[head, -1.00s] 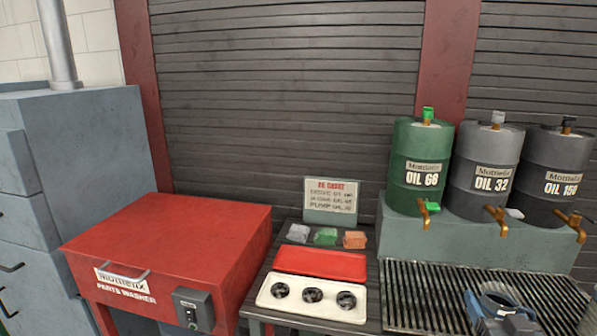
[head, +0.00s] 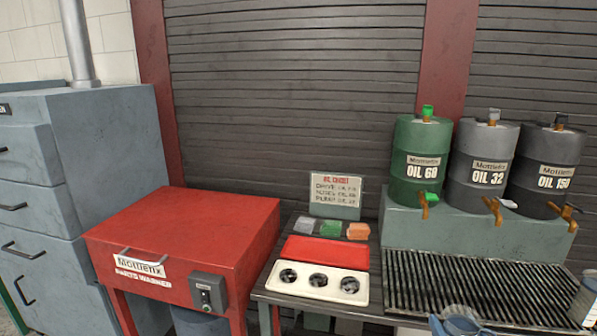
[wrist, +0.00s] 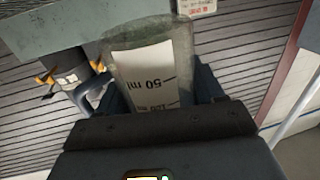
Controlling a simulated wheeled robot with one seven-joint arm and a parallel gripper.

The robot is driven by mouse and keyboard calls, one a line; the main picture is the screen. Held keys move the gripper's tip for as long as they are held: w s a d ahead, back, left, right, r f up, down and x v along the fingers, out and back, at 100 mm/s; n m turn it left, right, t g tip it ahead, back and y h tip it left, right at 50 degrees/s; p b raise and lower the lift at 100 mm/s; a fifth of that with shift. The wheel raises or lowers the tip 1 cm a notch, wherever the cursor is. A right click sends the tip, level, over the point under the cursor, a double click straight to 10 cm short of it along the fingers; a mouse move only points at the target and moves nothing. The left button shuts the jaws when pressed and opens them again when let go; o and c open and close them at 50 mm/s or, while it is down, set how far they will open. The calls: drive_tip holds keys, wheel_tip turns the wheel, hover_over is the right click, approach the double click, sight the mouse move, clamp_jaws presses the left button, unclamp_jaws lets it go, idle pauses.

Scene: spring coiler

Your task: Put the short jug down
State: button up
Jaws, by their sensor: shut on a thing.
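The short jug (wrist: 150,65) fills the middle of the wrist view. It is a greenish-grey, cloudy vessel with a white panel and "50 ml" marks, and it appears upside down in the picture. My gripper (wrist: 158,88) is shut on it, with one dark blue finger on each side. The jug's lower part is hidden behind the gripper body. In the head view, a grey vessel with a pale label (head: 587,298) shows at the right edge, over the grate's right end; I cannot tell for certain that it is the same jug.
A slatted grate (head: 470,285) lies before the green oil drum (head: 420,165), grey drum (head: 481,155) and dark drum (head: 545,160), whose taps stick out. Left of it, a bench holds a red tray (head: 325,252) and a cream panel with three dark round openings (head: 318,282). A red parts washer (head: 185,240) stands further left.

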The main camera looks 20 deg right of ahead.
drive_tip(key=a+f+n+y, duration=0.1)
drive_tip(key=a+f, duration=0.3)
drive_tip(key=a, duration=0.4)
drive_tip(key=w+a+f+n+t+y, duration=0.1)
drive_tip(key=a+f+n+y, duration=0.1)
drive_tip(key=a+f, duration=0.3)
drive_tip(key=a+f+n+y, duration=0.1)
drive_tip(key=a+f+y, duration=0.3)
drive_tip(key=a, duration=0.6)
drive_tip(key=shift+w+a+f+n+t+b, duration=0.2)
drive_tip(key=shift+a+n+t+b, duration=0.1)
drive_tip(key=shift+a+b, duration=0.1)
